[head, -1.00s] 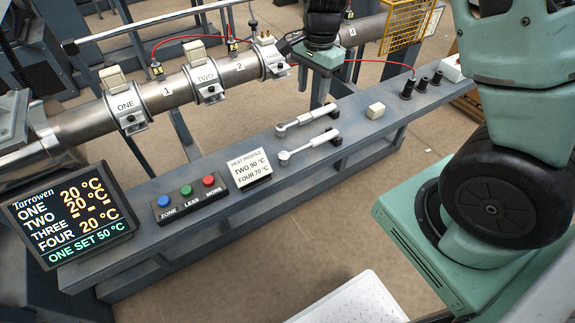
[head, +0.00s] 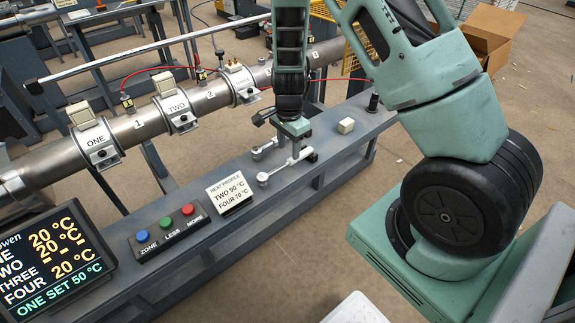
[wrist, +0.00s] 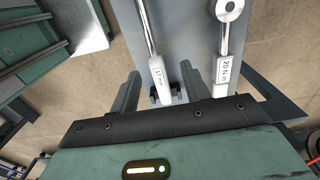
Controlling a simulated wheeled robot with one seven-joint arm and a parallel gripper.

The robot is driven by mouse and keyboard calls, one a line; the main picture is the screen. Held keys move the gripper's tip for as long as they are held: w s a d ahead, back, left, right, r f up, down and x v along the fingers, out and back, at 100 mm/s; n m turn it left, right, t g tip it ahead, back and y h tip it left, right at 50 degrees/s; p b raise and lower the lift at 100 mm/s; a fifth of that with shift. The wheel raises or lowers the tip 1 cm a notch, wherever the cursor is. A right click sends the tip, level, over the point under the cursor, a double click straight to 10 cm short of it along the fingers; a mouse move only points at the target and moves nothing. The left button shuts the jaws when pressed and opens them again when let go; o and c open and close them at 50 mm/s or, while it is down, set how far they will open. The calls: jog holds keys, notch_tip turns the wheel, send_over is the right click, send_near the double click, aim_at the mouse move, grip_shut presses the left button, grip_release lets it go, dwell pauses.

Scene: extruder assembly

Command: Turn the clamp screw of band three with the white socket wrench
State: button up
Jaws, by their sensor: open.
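Two white-handled wrenches lie on the grey bench: a nearer one (head: 283,171) and a farther one (head: 264,150). My gripper (head: 296,136) is over their handle ends. In the wrist view its open fingers (wrist: 160,88) straddle, in the picture, the left white handle (wrist: 158,76); contact and exact height cannot be told. The other handle (wrist: 226,72), marked 20 N m, lies right of the fingers. Band three (head: 241,85) is clamped round the steel barrel behind the bench, with its screw facing the bench. Its label is hard to read.
Button box (head: 168,231), heat profile card (head: 229,190) and display (head: 50,262) stand on the bench's left. A cream block (head: 346,126) and a black socket (head: 373,102) stand to the right of my gripper. Red cables run along the barrel (head: 140,126).

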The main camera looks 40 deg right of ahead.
aim_at(288, 161)
jog(key=shift+s+a+f, duration=0.1)
jog(key=shift+a+f, duration=0.05)
jog(key=shift+f, duration=0.75)
jog(key=shift+s+a+f, duration=0.15)
jog(key=shift+f, duration=0.75)
jog(key=shift+s+a+f, duration=0.1)
jog(key=shift+a+f, duration=0.05)
jog(key=shift+f, duration=0.75)
grip_shut()
